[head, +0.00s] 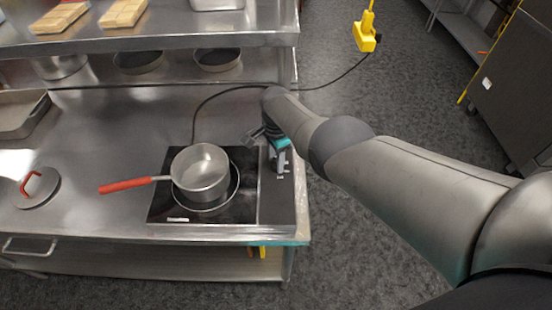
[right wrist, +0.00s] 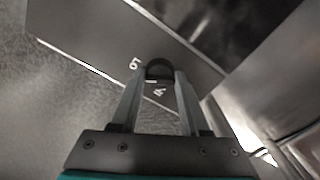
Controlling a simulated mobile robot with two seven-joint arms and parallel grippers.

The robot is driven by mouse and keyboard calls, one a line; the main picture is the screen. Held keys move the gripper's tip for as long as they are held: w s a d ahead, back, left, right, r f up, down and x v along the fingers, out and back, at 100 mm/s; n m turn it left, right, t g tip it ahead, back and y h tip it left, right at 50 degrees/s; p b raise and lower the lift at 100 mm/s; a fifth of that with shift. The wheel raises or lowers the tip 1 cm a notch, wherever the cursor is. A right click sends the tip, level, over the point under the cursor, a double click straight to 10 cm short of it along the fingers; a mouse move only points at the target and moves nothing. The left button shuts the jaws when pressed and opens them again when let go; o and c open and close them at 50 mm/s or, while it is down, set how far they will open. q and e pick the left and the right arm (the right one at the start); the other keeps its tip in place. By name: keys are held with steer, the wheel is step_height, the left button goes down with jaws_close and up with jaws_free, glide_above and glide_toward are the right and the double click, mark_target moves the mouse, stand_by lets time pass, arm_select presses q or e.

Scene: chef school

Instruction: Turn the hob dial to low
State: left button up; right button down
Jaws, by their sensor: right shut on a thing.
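The portable hob (head: 243,208) sits near the right end of the steel counter, with its dark control strip on its right side. My right gripper (head: 281,168) reaches down over the far part of that strip. In the right wrist view its two fingers are closed on the round black dial (right wrist: 158,67), one on each side. Small pale markings sit beside the dial, too blurred to read surely. In the head view the arm and gripper hide the dial. My left gripper is not in view.
A steel saucepan (head: 198,178) with a red handle (head: 126,185) stands on the hob, the handle pointing left. A lid (head: 38,192) with a red handle lies at the counter's left. A steel shelf (head: 200,38) overhangs the back. A black cable (head: 208,98) runs behind the hob.

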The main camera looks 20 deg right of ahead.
steer(key=shift+w+r+m, duration=0.1)
steer(key=shift+m, duration=0.7)
steer(key=shift+c, duration=2)
jaws_free()
step_height(320, 180, up, 3)
steer(key=shift+f+p, duration=0.2)
steer(key=shift+p, duration=1.05)
steer(key=shift+r, duration=1.2)
step_height(320, 180, up, 10)
steer(key=shift+p, duration=0.3)
